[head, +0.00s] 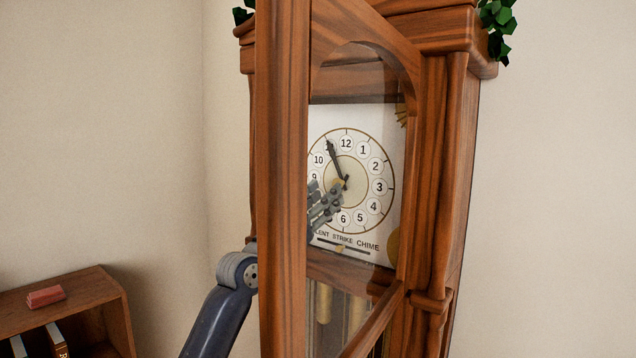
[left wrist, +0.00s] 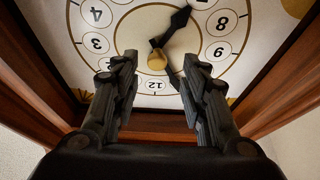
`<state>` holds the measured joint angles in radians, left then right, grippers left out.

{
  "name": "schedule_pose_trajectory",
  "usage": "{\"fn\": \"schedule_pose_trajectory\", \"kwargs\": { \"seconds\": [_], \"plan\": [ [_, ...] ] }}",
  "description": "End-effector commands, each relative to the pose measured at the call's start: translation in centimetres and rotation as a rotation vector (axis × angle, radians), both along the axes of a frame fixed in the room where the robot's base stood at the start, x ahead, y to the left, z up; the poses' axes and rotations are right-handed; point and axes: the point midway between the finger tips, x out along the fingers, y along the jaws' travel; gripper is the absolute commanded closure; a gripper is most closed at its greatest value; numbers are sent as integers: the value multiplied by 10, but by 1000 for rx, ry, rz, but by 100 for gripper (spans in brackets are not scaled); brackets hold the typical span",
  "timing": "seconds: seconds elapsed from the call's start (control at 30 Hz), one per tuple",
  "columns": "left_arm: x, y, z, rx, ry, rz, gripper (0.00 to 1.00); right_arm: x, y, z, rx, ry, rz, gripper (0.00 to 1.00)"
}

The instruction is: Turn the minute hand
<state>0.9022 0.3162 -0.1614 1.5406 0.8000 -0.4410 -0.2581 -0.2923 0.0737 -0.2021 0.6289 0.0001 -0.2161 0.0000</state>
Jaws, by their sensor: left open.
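The clock dial (head: 380,160) is white with ringed numbers inside a tall wooden clock. Its dark minute hand (head: 335,158) points to about 11. In the left wrist view the dial is upside down; the minute hand (left wrist: 173,80) runs from the brass hub (left wrist: 157,60) down between my fingers, nearer the right one. The broader hour hand (left wrist: 177,23) points toward about 7. My left gripper (head: 325,200) is in front of the dial's lower left, seen through the door glass, and hides some numbers. In the wrist view it is open (left wrist: 160,62), its fingers either side of the hub. Contact is unclear.
The clock's glazed wooden door (head: 283,180) stands open toward me, with my left arm reaching in behind its frame. Wooden case sides flank the dial. A low bookcase (head: 70,300) with a red object (head: 46,296) stands at lower left. Leaves (head: 497,22) hang at the top.

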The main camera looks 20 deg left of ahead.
Motion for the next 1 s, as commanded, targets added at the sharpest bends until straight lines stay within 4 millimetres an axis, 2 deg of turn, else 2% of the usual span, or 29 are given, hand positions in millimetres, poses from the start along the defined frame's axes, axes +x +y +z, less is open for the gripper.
{"fn": "schedule_pose_trajectory", "kwargs": {
  "seconds": [0.1, 0.27, 0.63, 0.67, 0.83, 1.0],
  "plan": [
    [15, -5, 8, -1, 1, 0, 60, 0, -7, 8, -9, 1, -3, 100],
    [26, -8, 11, -1, 1, 1, 60, -6, -14, 12, -18, 12, -3, 100],
    [30, -10, 12, 0, 1, 1, 60, -16, -11, 11, -15, 27, -1, 100],
    [30, -10, 12, 0, 0, 1, 62, -16, -10, 11, -14, 27, -1, 100],
    [30, -10, 12, 0, 0, 1, 100, -15, -3, 11, -5, 24, -1, 100],
    [30, -9, 12, 0, 0, 3, 100, -14, 1, 11, -1, 22, 0, 100]
  ]
}}
